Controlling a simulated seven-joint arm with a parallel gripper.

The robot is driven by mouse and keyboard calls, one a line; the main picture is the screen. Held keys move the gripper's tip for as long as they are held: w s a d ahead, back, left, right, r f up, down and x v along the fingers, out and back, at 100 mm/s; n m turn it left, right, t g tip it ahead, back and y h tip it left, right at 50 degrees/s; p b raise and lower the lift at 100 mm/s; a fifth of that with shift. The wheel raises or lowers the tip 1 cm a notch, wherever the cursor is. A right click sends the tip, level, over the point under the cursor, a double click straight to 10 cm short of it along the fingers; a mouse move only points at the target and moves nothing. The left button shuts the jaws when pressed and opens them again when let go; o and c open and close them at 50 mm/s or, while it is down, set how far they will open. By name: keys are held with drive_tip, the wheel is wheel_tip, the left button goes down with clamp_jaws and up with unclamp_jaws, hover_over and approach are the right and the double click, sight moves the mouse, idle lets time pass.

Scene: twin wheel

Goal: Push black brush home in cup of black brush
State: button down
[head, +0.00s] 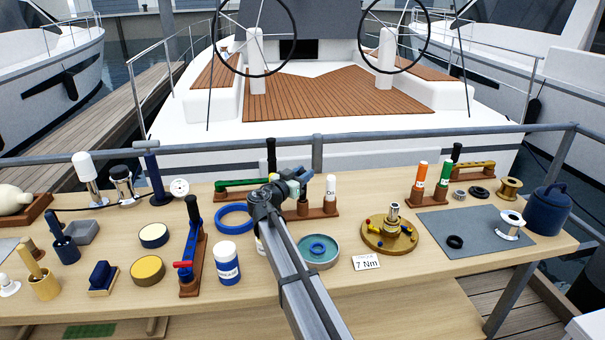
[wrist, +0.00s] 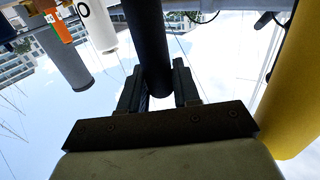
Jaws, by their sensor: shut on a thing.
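The black brush (wrist: 150,40) shows in the wrist view as a dark upright cylinder, seen upside down. Its rounded end sits between the two fingers of my gripper (wrist: 158,85), which is shut on it. In the head view my gripper (head: 298,178) is above a brown wooden holder (head: 303,211) in the middle of the bench and covers most of the brush. The cup of the black brush is not clearly visible, so I cannot tell how deep the brush sits.
A white tube (head: 330,189) stands close right of my gripper. A green-handled tool (head: 235,183) lies to the left. A teal round dish (head: 318,260) and a brass flange (head: 388,240) are nearer the front. In the wrist view a yellow thing (wrist: 292,95) is close on the right.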

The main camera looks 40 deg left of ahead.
drive_tip(key=shift+f, duration=0.2)
drive_tip(key=c, duration=0.7)
unclamp_jaws()
drive_tip(key=shift+c, duration=0.2)
drive_tip(key=shift+s, duration=0.1)
drive_tip(key=s, duration=1.3)
drive_tip(key=shift+s, duration=0.3)
